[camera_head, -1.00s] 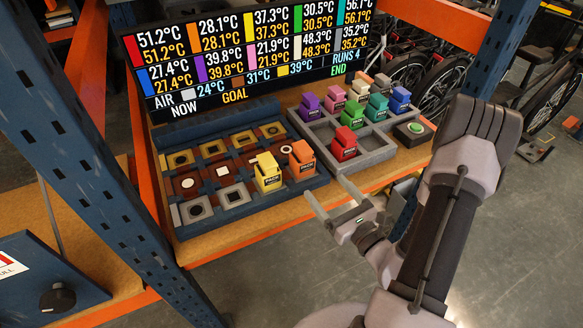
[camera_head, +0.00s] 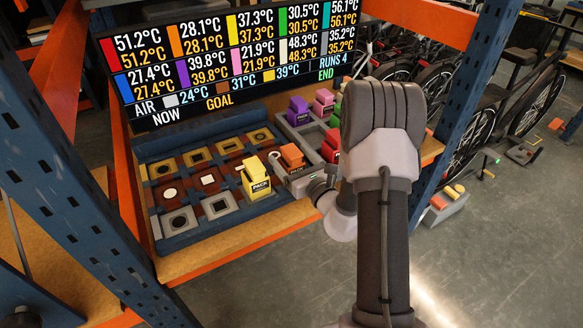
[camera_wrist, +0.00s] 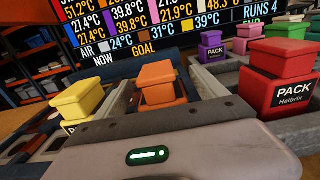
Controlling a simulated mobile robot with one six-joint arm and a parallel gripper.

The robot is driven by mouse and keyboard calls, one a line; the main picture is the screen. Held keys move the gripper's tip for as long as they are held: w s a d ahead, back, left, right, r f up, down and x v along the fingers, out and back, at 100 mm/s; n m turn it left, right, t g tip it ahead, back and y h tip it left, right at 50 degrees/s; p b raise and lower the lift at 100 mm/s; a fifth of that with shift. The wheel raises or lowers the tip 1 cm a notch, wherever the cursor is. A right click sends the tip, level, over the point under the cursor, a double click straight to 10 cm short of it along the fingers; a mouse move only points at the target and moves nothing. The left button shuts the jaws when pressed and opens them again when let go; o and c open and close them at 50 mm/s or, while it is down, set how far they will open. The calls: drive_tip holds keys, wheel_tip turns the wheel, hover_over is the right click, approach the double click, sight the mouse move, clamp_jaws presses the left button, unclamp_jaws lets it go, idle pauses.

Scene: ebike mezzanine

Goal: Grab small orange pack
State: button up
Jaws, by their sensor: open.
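The small orange pack (camera_head: 292,155) stands upright at the right end of the blue tray (camera_head: 172,240), next to the yellow pack (camera_head: 256,176). My gripper (camera_head: 287,163) is open and low at the orange pack, with one pale finger showing at its left side. The other finger is hard to make out. In the wrist view the orange pack (camera_wrist: 158,84) is centred just beyond the gripper's body, which hides its lower part. The yellow pack (camera_wrist: 76,102) is to its left there. I cannot tell whether a finger touches the orange pack.
A grey tray (camera_head: 290,133) on the right holds purple (camera_head: 299,110), pink (camera_head: 323,102) and red packs (camera_wrist: 279,75); my arm hides part of it. A temperature display (camera_head: 240,60) stands behind. Blue uprights (camera_head: 70,165) flank the shelf.

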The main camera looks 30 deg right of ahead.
clamp_jaws()
idle(0.3)
drive_tip(key=shift+r, duration=0.1)
